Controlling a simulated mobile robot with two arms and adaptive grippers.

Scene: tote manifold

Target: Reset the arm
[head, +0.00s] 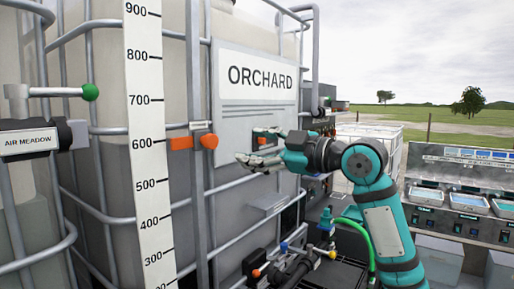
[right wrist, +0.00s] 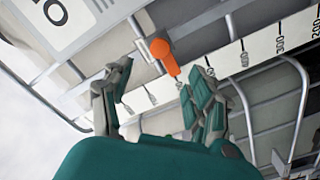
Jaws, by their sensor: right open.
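My right arm comes in from the right in the head view, reaching in front of the tank labelled ORCHARD (head: 260,78). Its gripper (head: 252,158) points left and is open and empty. In the right wrist view the two fingers of the gripper (right wrist: 158,88) are spread apart. An orange knob (right wrist: 162,55) shows beyond and between the fingertips there, with a visible gap. In the head view the orange knob (head: 209,141) is left of the gripper, beside the white level scale (head: 147,150). My left gripper is in neither view.
A valve labelled AIR MEADOW (head: 30,140) with a green-tipped handle stands at left. Grey cage bars (head: 196,90) surround the tank. Valves and a green hose (head: 362,238) lie below my right arm. A bench with blue trays (head: 425,192) stands at right.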

